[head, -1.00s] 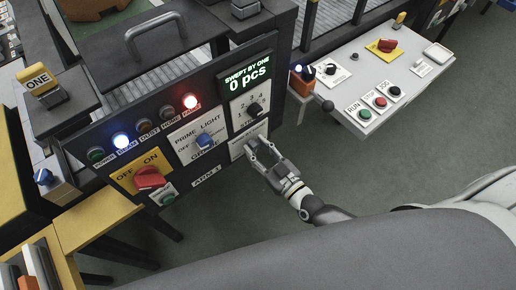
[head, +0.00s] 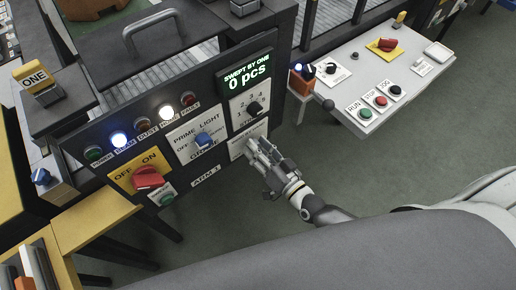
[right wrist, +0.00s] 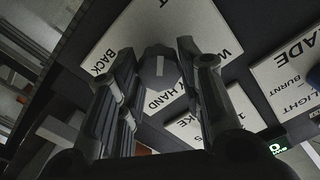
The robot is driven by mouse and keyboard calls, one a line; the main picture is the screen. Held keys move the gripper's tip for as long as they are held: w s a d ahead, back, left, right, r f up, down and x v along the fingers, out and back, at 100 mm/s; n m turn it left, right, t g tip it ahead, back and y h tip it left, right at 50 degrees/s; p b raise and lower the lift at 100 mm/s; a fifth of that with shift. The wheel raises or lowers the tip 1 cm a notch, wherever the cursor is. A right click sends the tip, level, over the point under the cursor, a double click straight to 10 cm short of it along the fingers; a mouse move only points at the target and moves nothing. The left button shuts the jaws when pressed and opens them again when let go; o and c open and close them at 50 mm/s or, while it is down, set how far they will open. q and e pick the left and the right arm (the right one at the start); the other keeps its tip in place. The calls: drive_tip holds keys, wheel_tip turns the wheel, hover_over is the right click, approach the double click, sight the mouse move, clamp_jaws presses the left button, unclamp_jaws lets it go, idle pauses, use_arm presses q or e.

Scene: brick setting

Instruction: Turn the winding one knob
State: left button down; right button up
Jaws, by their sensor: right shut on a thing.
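My right gripper (head: 258,152) reaches the pale plate (head: 236,149) at the lower right of the dark control panel. In the right wrist view, a dark round knob with a white pointer line (right wrist: 160,68) sits between the two fingers of the right gripper (right wrist: 160,78). The gripper is shut on this knob. The knob's plate (right wrist: 122,32) shows "BACK", "HAND" and a partly hidden word starting with W. In the head view the gripper hides the knob. My left gripper is not in view.
The counter (head: 246,76) reads "SWEPT BY ONE 0 pcs". A side desk (head: 375,85) with buttons stands at the right. Green floor is clear.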

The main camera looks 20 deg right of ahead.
drive_tip(key=shift+m, duration=0.7)
drive_tip(key=o, duration=1)
drive_tip(key=shift+o, duration=0.2)
drive_tip(key=v, duration=1.2)
drive_tip(key=shift+f, duration=0.1)
